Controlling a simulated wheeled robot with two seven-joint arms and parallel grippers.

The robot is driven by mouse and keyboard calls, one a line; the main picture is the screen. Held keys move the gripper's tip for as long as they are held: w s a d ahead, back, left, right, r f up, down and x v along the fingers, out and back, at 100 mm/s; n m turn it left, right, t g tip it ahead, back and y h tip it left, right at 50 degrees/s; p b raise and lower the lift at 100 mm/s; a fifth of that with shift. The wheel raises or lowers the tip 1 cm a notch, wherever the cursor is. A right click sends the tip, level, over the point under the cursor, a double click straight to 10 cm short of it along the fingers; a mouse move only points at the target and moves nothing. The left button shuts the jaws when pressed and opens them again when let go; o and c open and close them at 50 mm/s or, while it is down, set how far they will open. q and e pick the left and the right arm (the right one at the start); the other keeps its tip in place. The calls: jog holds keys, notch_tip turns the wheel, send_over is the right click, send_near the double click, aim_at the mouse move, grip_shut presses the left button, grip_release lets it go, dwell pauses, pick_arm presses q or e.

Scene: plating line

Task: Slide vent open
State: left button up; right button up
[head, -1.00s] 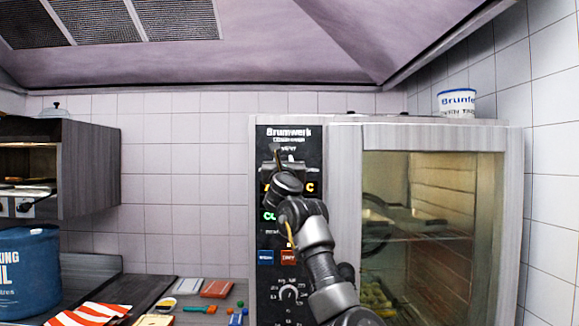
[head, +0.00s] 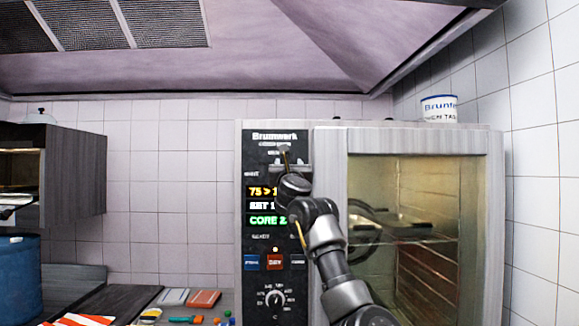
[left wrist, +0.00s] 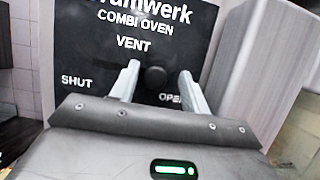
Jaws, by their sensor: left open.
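The combi oven's black control panel (head: 262,225) is in the middle of the head view. In the left wrist view the vent control is a dark round knob (left wrist: 155,77) below the word VENT. The label SHUT is on its left and OPEN on its lower right. My left gripper (left wrist: 160,84) is open, with one pale finger on each side of the knob. Gaps show between knob and fingers. In the head view my left gripper (head: 287,160) is at the panel's top and hides the knob. My right gripper is not in view.
The oven's glass door (head: 400,220) with its grey frame is right of the panel. A white tub (head: 439,108) stands on the oven. A counter with coloured items (head: 204,298) and a blue drum (head: 18,275) are at lower left. A hood hangs above.

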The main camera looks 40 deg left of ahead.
pick_arm(q)
jog(key=b+v, duration=0.6)
jog(key=v, duration=0.4)
jog(key=shift+s+d, duration=0.25)
jog(key=shift+d, duration=0.05)
jog(key=shift+f, duration=0.15)
